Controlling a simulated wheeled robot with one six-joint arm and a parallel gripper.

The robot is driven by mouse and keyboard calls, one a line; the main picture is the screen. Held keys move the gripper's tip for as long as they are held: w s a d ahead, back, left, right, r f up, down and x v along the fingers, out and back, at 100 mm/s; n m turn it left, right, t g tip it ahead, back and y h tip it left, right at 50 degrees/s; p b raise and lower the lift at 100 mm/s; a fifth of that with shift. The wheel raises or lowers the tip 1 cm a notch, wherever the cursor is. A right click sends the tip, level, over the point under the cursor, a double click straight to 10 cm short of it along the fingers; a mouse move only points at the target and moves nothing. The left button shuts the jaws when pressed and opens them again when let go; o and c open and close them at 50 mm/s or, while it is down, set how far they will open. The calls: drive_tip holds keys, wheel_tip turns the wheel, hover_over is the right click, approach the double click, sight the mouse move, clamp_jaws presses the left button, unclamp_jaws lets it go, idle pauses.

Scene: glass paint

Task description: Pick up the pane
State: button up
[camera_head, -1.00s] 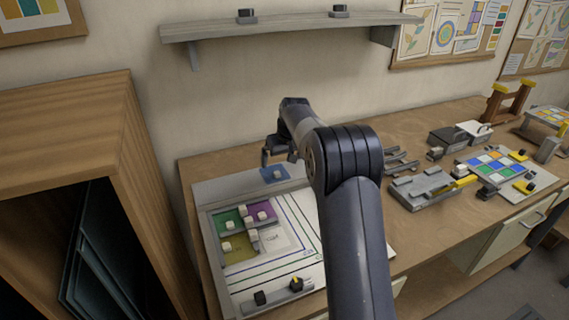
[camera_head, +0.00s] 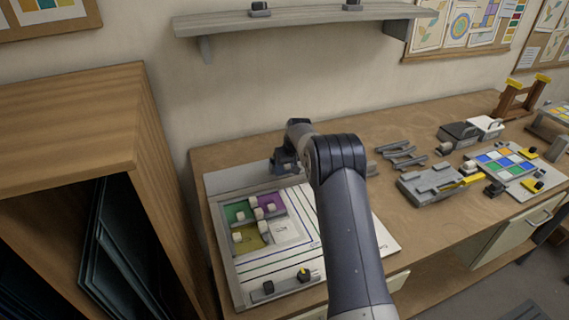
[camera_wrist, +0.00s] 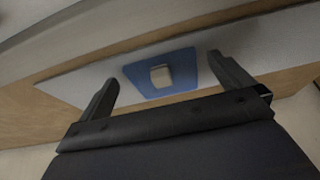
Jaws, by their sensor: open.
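A blue pane (camera_wrist: 140,76) with a pale square knob (camera_wrist: 161,77) lies on a light grey strip in the wrist view. My gripper (camera_wrist: 163,68) is open, with one finger to each side of the knob and nothing visibly held. In the head view my gripper (camera_head: 284,162) is over the back of the board, and the blue pane is hidden there. Green (camera_head: 235,211), purple (camera_head: 273,201) and olive (camera_head: 245,240) panes with pale knobs lie on the board (camera_head: 262,268).
A wooden cabinet (camera_head: 75,125) stands close on the left. A wall shelf (camera_head: 300,20) hangs above the table. Grey fixtures (camera_head: 430,183) and a colourful tile panel (camera_head: 505,162) lie to the right.

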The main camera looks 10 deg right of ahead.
drive_tip(key=shift+f, duration=0.2)
drive_tip(key=shift+c, duration=0.3)
drive_tip(key=c, duration=0.9)
drive_tip(key=shift+o, duration=0.2)
